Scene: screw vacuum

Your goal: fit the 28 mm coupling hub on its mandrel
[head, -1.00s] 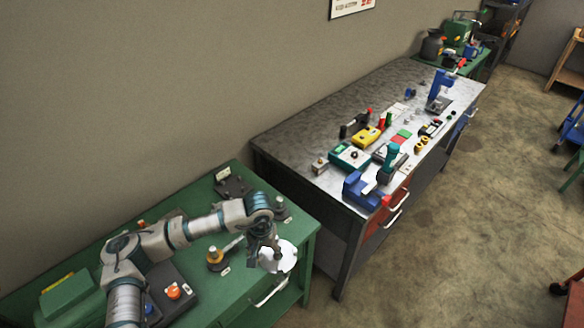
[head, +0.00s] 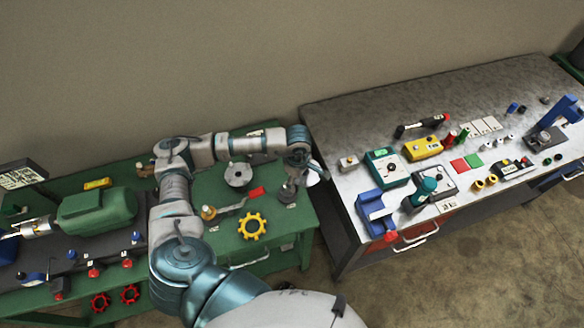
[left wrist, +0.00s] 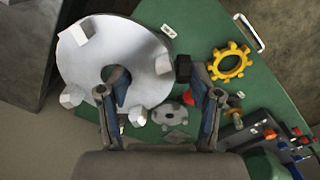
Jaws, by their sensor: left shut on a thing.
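My left gripper (head: 303,165) is over the right end of the green bench. It is shut on a pale grey coupling hub (left wrist: 80,65), a disc with several raised blocks. In the left wrist view, one finger of the gripper (left wrist: 166,94) is at the hub's centre hole and the other is outside its rim. The hub shows only partly in the head view (head: 313,178). A dark stand with a post (head: 288,193) is on the bench just below; its top shows black beside the hub's rim (left wrist: 183,68). I cannot read which mandrel is 28 mm. My right gripper is out of view.
A grey disc (head: 238,175), a red block (head: 257,193), a yellow toothed ring (head: 252,226) and a yellow-based stand (head: 208,212) are on the green bench. A green motor (head: 97,213) is at left. A grey-topped bench (head: 345,115) with several tools is at right.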

